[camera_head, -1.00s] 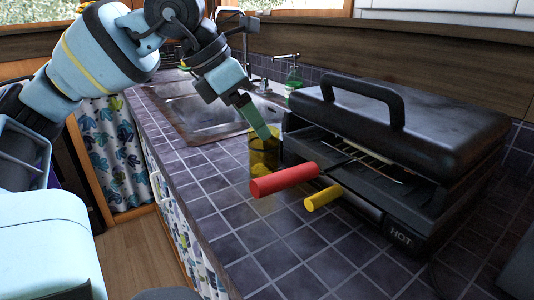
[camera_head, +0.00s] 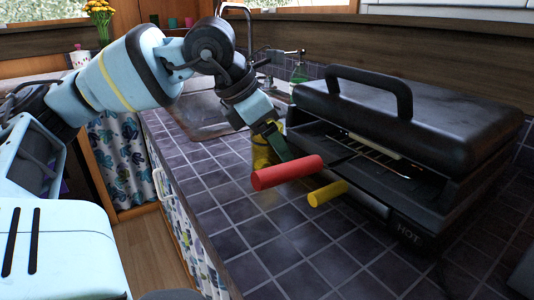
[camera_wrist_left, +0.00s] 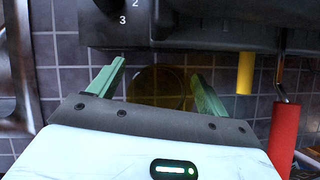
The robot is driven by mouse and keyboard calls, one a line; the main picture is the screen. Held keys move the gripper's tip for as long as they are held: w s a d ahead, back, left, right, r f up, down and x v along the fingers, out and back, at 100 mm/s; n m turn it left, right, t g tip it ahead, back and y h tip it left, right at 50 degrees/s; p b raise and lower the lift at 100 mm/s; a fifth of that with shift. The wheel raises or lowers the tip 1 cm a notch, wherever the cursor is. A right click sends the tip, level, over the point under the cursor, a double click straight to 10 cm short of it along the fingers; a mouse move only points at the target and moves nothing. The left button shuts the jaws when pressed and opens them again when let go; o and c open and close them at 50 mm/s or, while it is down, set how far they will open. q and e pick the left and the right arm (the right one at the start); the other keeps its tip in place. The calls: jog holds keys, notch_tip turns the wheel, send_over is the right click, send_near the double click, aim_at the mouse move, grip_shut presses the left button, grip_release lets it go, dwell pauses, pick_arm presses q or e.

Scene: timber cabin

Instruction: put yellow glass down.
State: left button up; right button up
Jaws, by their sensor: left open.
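The yellow glass (camera_head: 261,153) is see-through amber and stands upright on the tiled counter, left of the black grill. My left gripper (camera_head: 279,147) is at the glass and hides part of it in the head view. In the left wrist view, its two green fingers (camera_wrist_left: 158,92) are spread, with the round rim of the yellow glass (camera_wrist_left: 160,84) between them. Gaps show on both sides of the glass, so the gripper is open. My right gripper is in neither view.
The black grill (camera_head: 405,110) stands close to the glass. Its red handle (camera_head: 287,172) and yellow handle (camera_head: 327,193) stick out near my left gripper. A sink (camera_head: 205,112) lies behind. The counter (camera_head: 265,230) in front is clear.

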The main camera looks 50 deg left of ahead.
pick_arm(q)
jog(key=shift+c, duration=0.4)
jog(key=c, duration=1.1)
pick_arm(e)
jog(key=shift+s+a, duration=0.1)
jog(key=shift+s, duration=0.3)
pick_arm(q)
jog(key=shift+r, duration=0.15)
jog(key=shift+r+p, duration=0.35)
jog(key=shift+r, duration=1.15)
jog(key=shift+s+a+r, duration=0.1)
jog(key=shift+s+r, duration=0.05)
jog(key=shift+r, duration=0.15)
jog(key=s+a, duration=0.3)
jog(key=s, duration=0.1)
jog(key=s+a+p, duration=0.1)
jog(key=s+a, duration=0.2)
jog(key=s, duration=0.1)
jog(key=s+a+r, duration=0.1)
jog(key=s+a, duration=0.2)
jog(key=s, duration=0.1)
jog(key=shift+s+r, duration=0.1)
jog(key=shift+s, duration=0.3)
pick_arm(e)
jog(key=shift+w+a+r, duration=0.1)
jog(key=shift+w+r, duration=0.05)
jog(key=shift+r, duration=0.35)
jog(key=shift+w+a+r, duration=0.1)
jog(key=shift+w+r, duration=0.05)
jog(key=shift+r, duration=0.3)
